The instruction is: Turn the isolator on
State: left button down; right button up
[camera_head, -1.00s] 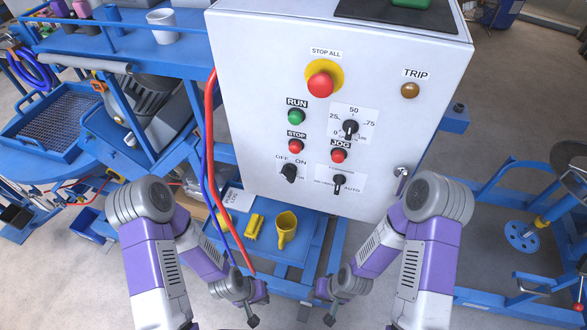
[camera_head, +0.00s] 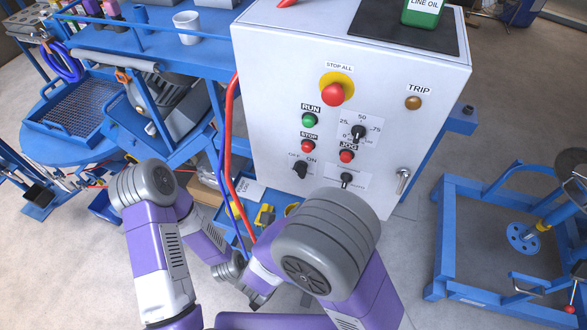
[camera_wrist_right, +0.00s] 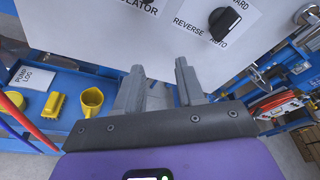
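The isolator knob (camera_head: 300,170) is a black rotary switch at the lower left of the white control panel (camera_head: 270,110). OFF is printed at its upper left and ON at its upper right; which one it points at is too small to tell. In the right wrist view, part of its label and a bit of the black knob (camera_wrist_right: 148,3) show at the top edge. My right gripper (camera_wrist_right: 158,82) is open and empty, below the panel face and apart from the knob; the arm hides it in the head view. My left gripper is low at the centre, largely obscured by the arms.
The forward/reverse selector (camera_head: 346,180) sits right of the isolator. Stop-all (camera_head: 333,94), run (camera_head: 309,119) and stop (camera_head: 308,145) buttons are above. Red and blue hoses (camera_head: 230,150) pass left of the panel.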

aim_at(297, 174)
jog(key=a+r+n+t+y, duration=0.2)
jog(key=a+r+t, duration=0.15)
jog(key=r, duration=0.25)
jog(key=x, duration=0.5)
jog(key=p+x, duration=0.1)
jog(key=x, duration=0.1)
jog(key=shift+w+a+f, duration=0.2)
jog(key=shift+w+a, duration=0.05)
jog(key=shift+a, duration=0.05)
grip_shut()
